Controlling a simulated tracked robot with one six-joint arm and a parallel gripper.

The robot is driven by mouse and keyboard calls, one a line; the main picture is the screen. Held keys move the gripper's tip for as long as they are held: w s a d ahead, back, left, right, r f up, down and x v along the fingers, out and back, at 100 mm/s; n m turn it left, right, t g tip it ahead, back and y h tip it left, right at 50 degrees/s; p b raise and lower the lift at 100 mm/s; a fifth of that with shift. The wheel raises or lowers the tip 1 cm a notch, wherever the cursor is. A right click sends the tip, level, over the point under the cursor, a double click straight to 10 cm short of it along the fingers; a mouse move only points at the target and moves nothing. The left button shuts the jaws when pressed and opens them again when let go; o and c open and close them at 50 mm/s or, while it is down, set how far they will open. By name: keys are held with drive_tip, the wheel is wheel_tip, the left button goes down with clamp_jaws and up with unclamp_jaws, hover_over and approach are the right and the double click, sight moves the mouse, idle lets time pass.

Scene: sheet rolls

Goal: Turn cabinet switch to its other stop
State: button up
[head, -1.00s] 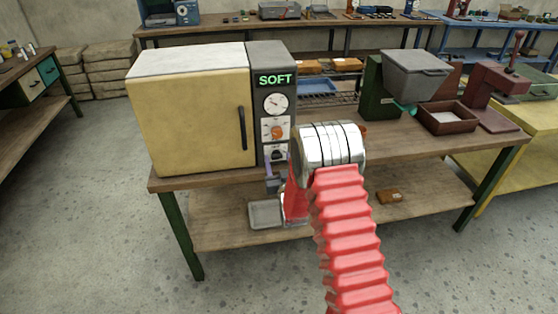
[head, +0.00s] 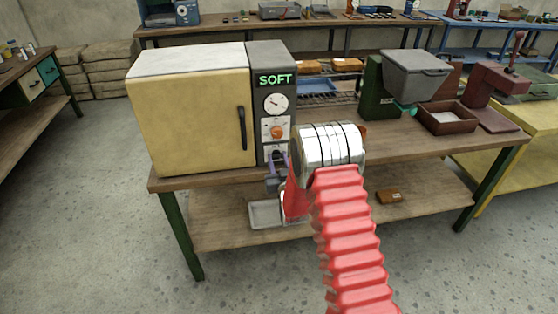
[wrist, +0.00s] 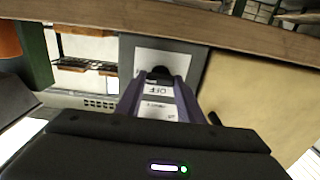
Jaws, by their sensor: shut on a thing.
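The cabinet (head: 190,115) is a cream-yellow box with a dark handle on its door. A grey panel (head: 270,60) on its right side carries a lit SOFT display, a round dial and an orange knob. The black cabinet switch (wrist: 160,73) sits on a white plate low on this panel, with the word OFF on the plate. My gripper (head: 278,160) is in front of the switch in the head view. In the wrist view its purple fingers (wrist: 161,80) stand on both sides of the switch, shut on it. The fingers partly hide the switch, so its exact angle is unclear.
The cabinet stands on a wooden bench (head: 420,150). A hopper machine (head: 415,75), a brown tray (head: 447,119) and a dark red press (head: 497,95) stand to the right. A grey tray (head: 264,214) lies on the lower shelf, under my gripper.

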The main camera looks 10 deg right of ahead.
drive_tip(key=shift+d, duration=0.1)
drive_tip(key=shift+n, duration=0.4)
drive_tip(key=n, duration=0.4)
drive_tip(key=shift+a, duration=0.2)
drive_tip(key=n, duration=0.3)
drive_tip(key=shift+n, duration=0.4)
drive_tip(key=n, duration=0.5)
drive_tip(key=shift+a+f+n, duration=0.15)
drive_tip(key=shift+a+n, duration=0.05)
drive_tip(key=shift+n, duration=0.1)
drive_tip(key=shift+a+f+n, duration=0.1)
drive_tip(key=shift+f+n, duration=0.05)
drive_tip(key=shift+n, duration=1.65)
